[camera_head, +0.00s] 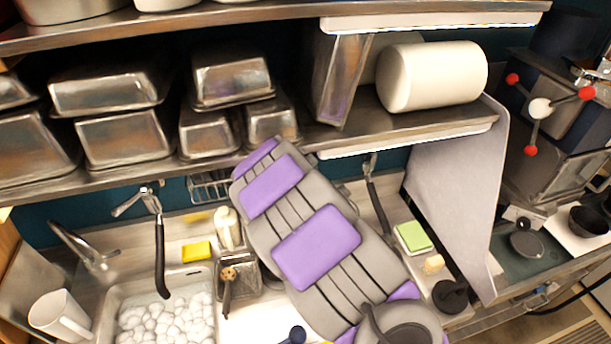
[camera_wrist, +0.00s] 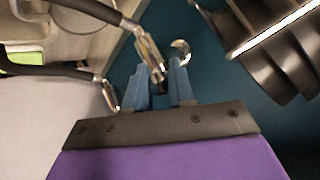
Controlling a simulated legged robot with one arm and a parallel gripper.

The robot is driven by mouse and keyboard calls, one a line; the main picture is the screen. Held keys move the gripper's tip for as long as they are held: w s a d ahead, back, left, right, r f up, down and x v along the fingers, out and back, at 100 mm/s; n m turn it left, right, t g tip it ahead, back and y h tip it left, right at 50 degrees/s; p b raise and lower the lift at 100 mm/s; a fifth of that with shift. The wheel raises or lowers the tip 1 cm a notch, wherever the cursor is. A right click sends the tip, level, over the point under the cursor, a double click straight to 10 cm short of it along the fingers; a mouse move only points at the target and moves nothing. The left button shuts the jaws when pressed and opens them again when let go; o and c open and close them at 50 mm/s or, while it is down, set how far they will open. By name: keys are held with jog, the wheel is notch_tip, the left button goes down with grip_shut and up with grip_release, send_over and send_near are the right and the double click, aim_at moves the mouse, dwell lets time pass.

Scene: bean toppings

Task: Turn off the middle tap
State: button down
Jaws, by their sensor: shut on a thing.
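My gripper (camera_wrist: 167,78) shows in the wrist view with two blue fingers close together, shut on the chrome handle (camera_wrist: 150,52) of a tap with a dark spout (camera_wrist: 100,10). In the head view my grey and purple arm hides the gripper and this tap. A second dark-spouted tap (camera_wrist: 60,75) stands to the left in the wrist view. In the head view one dark-spouted tap (camera_head: 158,245) stands left of my arm and another (camera_head: 376,200) to its right. I cannot tell from the head view which tap is gripped.
A shelf (camera_head: 230,150) with metal pans runs above the taps. A grey panel (camera_head: 455,195) stands right of my arm, near a green sponge (camera_head: 412,237).

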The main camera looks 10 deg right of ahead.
jog(key=shift+r, duration=0.1)
dwell(0.3)
jog(key=c, duration=1)
grip_release()
jog(key=shift+w+a, duration=0.1)
jog(key=shift+a, duration=0.05)
jog(key=shift+o, duration=0.2)
jog(key=b+v, duration=0.3)
jog(key=v, duration=1.4)
jog(key=shift+a, duration=0.2)
